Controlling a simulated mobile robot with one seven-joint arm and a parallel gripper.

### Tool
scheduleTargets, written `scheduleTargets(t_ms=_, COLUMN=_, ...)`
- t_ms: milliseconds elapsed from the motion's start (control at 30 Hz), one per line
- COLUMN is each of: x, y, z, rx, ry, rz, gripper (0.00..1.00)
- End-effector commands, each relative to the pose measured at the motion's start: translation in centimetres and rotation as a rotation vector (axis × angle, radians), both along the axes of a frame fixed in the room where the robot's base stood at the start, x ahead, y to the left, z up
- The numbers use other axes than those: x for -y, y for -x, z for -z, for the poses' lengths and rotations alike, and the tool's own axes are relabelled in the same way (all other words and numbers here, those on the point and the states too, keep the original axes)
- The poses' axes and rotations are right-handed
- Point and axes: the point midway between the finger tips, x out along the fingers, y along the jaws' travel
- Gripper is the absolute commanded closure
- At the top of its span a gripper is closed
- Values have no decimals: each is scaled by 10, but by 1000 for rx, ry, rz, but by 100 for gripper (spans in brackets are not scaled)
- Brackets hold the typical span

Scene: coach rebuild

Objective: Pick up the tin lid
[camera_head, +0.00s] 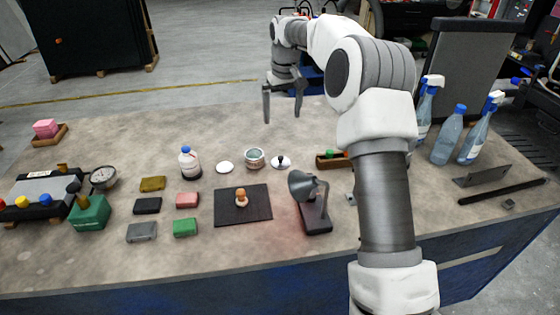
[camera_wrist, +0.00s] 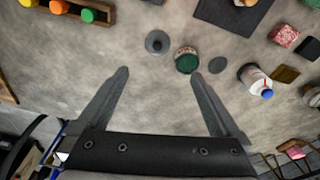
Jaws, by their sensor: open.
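A small round pale lid with a dark knob (camera_head: 280,164) lies flat on the bench, just right of an open tin (camera_head: 254,158). In the wrist view the knobbed lid (camera_wrist: 157,42) looks grey and lies beyond the fingertips, near the middle of the gap. The tin (camera_wrist: 187,60) shows a green inside there, beside the right fingertip. A flat plain disc (camera_head: 224,167) lies left of the tin; it is dark in the wrist view (camera_wrist: 217,65). My gripper (camera_head: 282,118) is open and empty, fingers pointing down, above the bench and farther back than the lid.
A white bottle with a blue cap (camera_head: 189,164) stands left of the disc. A wooden tray with coloured pieces (camera_head: 330,161) lies right of the lid. A black mat (camera_head: 228,210) and a grey lamp-like thing (camera_head: 314,205) lie in front. The bench behind the tin is clear.

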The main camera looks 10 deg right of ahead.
Motion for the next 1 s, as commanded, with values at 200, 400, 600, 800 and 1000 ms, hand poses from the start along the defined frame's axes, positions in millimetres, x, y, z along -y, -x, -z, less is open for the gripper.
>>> scheduleTargets(t_ms=200, x=3, y=-9, z=20, rx=-13, ry=-8, rz=3, gripper=0)
scheduleTargets(t_ms=400, x=2, y=-13, z=60, rx=-16, ry=-9, rz=3, gripper=0)
scheduleTargets(t_ms=600, x=1, y=-18, z=102, rx=-15, ry=-10, rz=3, gripper=0)
scheduleTargets(t_ms=800, x=0, y=-22, z=129, rx=-12, ry=-9, rz=3, gripper=0)
scheduleTargets(t_ms=1000, x=1, y=-24, z=142, rx=-13, ry=-8, rz=3, gripper=0)
